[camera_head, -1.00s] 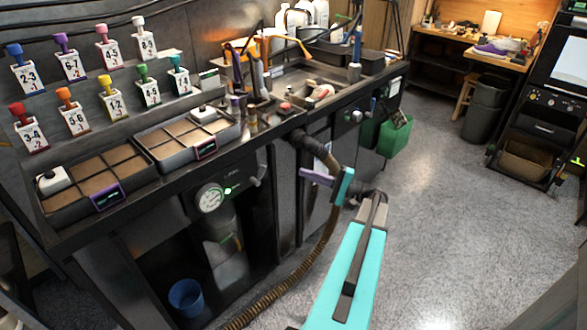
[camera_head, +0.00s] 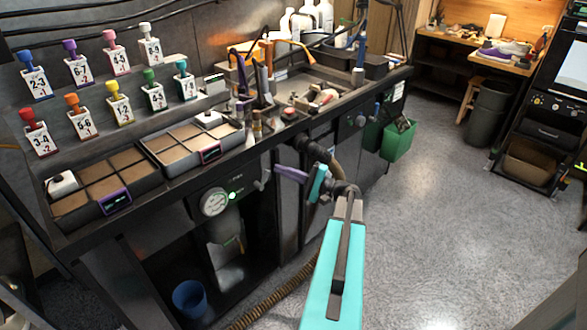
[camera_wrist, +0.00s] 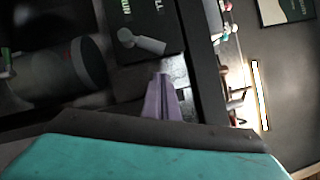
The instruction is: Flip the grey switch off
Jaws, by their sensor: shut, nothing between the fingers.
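The grey switch (camera_head: 262,180) is a small lever on the dark front panel of the bench, right of a round gauge and a green light. In the wrist view the grey lever (camera_wrist: 142,42) sticks out from a panel with green lettering. My gripper (camera_head: 278,169) has purple fingers pressed together, with nothing held. Its tips are just right of the switch in the head view. In the wrist view the shut fingers (camera_wrist: 163,80) point toward the lever, with a visible gap between them.
The round gauge (camera_head: 214,202) is left of the switch. The bench edge (camera_head: 215,158) with its trays overhangs above. A ribbed hose (camera_head: 285,292) runs below my arm. A blue cup (camera_head: 188,298) stands lower left. The floor to the right is clear.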

